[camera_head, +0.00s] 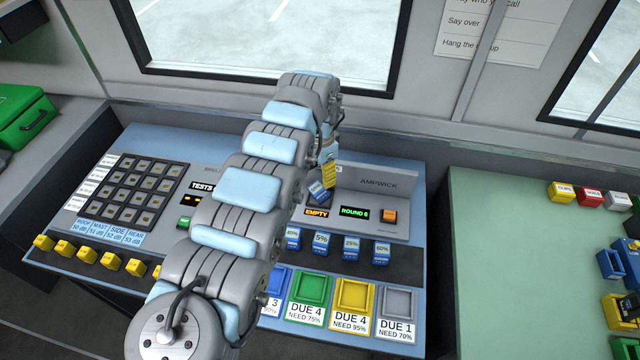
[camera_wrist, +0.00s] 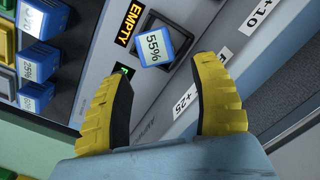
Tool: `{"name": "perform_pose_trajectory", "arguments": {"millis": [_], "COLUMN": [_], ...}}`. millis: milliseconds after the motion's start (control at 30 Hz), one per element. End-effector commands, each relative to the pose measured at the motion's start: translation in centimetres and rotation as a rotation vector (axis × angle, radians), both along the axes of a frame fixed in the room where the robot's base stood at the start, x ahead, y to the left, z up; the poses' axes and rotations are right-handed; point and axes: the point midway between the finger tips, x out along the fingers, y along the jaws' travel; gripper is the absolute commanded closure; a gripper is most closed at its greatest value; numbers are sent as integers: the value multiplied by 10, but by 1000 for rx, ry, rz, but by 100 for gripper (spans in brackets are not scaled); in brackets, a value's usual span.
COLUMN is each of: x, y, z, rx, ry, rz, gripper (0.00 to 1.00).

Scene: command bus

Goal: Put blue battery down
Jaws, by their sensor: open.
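In the head view my gripper (camera_head: 328,172) is above the panel, partly hidden by my arm. Whether the battery is fully seated cannot be told.
Several blue batteries (camera_head: 321,244) stand in a row in front of the tester. Below them are blue, green (camera_head: 311,298), yellow (camera_head: 354,304) and grey (camera_head: 397,306) trays. A raised grey AMPWICK panel (camera_head: 378,192) stands right of my gripper. A green table (camera_head: 500,250) is at right.

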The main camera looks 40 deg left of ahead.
Motion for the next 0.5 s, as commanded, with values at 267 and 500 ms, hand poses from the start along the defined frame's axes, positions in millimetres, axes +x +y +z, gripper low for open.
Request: {"name": "perform_pose_trajectory", "arguments": {"millis": [267, 500], "x": [0, 1], "y": [1, 0], "z": [35, 42], "rx": [3, 1], "ry": [-2, -2], "rz": [0, 0], "gripper": [38, 38]}}
